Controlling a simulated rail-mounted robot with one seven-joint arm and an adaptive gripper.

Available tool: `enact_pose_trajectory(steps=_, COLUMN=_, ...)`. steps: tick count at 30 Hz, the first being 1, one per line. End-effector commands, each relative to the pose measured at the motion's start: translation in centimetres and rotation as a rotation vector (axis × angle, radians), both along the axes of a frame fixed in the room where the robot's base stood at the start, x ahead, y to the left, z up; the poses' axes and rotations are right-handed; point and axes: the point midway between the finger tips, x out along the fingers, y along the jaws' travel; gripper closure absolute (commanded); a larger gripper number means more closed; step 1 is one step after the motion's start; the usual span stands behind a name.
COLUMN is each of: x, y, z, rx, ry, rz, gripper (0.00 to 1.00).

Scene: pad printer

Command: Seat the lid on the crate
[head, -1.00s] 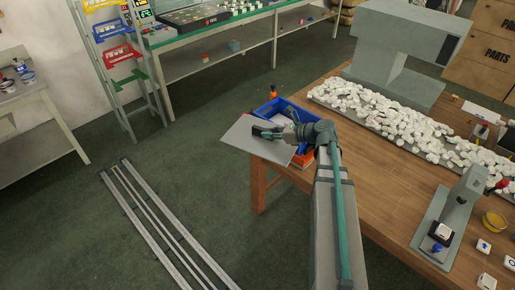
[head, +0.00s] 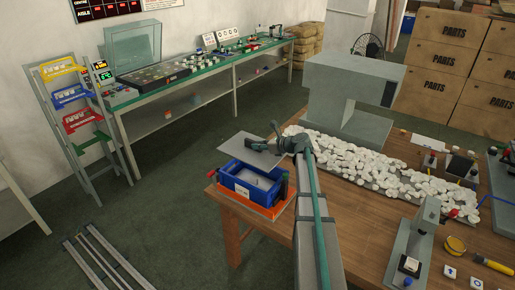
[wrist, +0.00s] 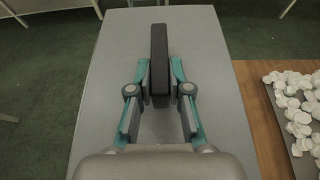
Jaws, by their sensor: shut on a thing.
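The lid (head: 237,149) is a flat grey plate with a black handle. My gripper (head: 265,147) is shut on the handle, which shows upright between the fingers in the wrist view (wrist: 159,72). The blue crate (head: 240,192) sits on an orange-red base (head: 262,211) at the table's left corner, its front and much of its open top in view. In the head view the lid is held above the crate's far side, apart from its rim as far as I can tell. The wrist view shows the lid (wrist: 205,60) filling the middle; the crate is hidden there.
A tray of white pieces (head: 400,175) lies right of the crate, with a grey machine (head: 345,100) behind it. A small grey press (head: 415,240) stands at the table's front right. Floor lies left of the table.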

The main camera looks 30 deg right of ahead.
Motion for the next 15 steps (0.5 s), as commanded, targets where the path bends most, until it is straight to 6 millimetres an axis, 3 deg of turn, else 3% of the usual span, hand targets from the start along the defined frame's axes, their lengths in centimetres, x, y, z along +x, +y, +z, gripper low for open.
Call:
enact_pose_trajectory(steps=9, x=-0.1, y=0.0, z=0.2, rx=0.000, ry=0.000, rz=0.001, gripper=1.00)
enact_pose_trajectory(steps=15, x=0.0, y=0.0, z=-1.2, rx=0.000, ry=0.000, rz=0.001, gripper=1.00)
